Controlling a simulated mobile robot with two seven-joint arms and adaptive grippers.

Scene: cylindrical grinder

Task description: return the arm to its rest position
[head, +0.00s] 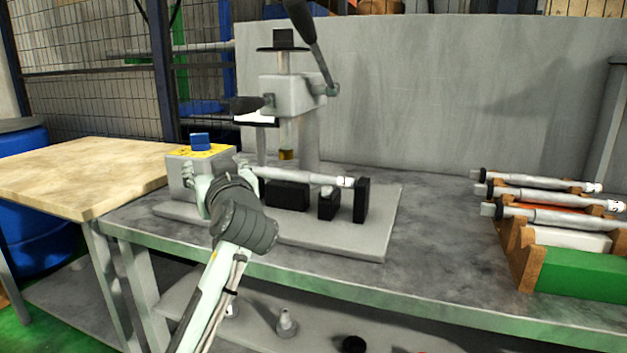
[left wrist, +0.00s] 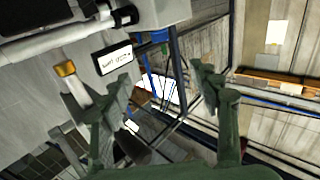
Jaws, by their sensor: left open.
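My left arm reaches up from the bottom of the head view. Its gripper (head: 206,182) is in front of the left end of the machine on the bench, by the grey box with the yellow top. In the left wrist view the two fingers of the gripper (left wrist: 162,85) are spread apart with nothing held between them. A light grey shaft (head: 310,178) lies across black supports on the machine's base plate. The gripper and wrist overlap its left side in the head view, so contact there cannot be told. My right gripper is not in view.
The press-like machine (head: 292,95) with black levers rises behind the shaft. A wooden rack (head: 527,270) with several shafts stands at the right of the bench. A wooden table (head: 75,170) and blue barrel (head: 30,250) are at left. The bench between machine and rack is clear.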

